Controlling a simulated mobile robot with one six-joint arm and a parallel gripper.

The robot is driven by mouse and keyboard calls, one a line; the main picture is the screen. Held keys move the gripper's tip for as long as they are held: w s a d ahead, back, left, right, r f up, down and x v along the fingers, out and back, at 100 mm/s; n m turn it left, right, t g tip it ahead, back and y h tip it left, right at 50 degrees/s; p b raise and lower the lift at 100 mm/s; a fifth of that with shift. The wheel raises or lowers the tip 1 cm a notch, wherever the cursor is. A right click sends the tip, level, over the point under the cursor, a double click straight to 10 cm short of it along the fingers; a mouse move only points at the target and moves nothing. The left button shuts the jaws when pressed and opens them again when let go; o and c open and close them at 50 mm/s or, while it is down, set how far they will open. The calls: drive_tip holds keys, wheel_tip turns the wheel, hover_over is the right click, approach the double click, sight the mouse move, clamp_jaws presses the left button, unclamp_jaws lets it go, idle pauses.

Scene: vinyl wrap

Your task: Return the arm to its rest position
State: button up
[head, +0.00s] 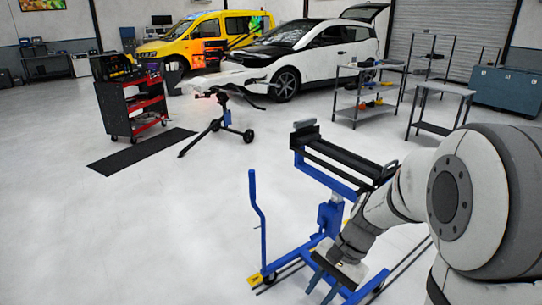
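My arm (400,190) reaches in from the right edge of the head view and bends down toward the lower middle. My gripper (321,287) points down and to the left, low in the picture. Its two dark fingers stand apart with a gap between them, and I see nothing held. The gripper is in front of the base of a blue wheeled stand (263,225) and overlaps it in the picture. I cannot tell whether they touch.
The blue stand has black padded bars (345,157) on top, close beside my arm. A red tool cart (131,100), a black mat (142,150) and a tripod stand (225,118) are farther left. Metal tables (440,88) stand behind. The floor at left is clear.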

drive_tip(key=s+d+r+n+t+h+p, duration=0.2)
drive_tip(key=s+d+r+n+t+h, duration=0.2)
drive_tip(key=s+r+n, duration=0.3)
wheel_tip(320, 180, up, 4)
drive_tip(key=shift+s+f+n+t+h+p, duration=0.2)
drive_tip(key=shift+s+n+t+h+p, duration=0.2)
drive_tip(key=shift+s+h, duration=0.25)
drive_tip(key=shift+d, duration=0.1)
idle(0.8)
drive_tip(key=shift+d, duration=0.1)
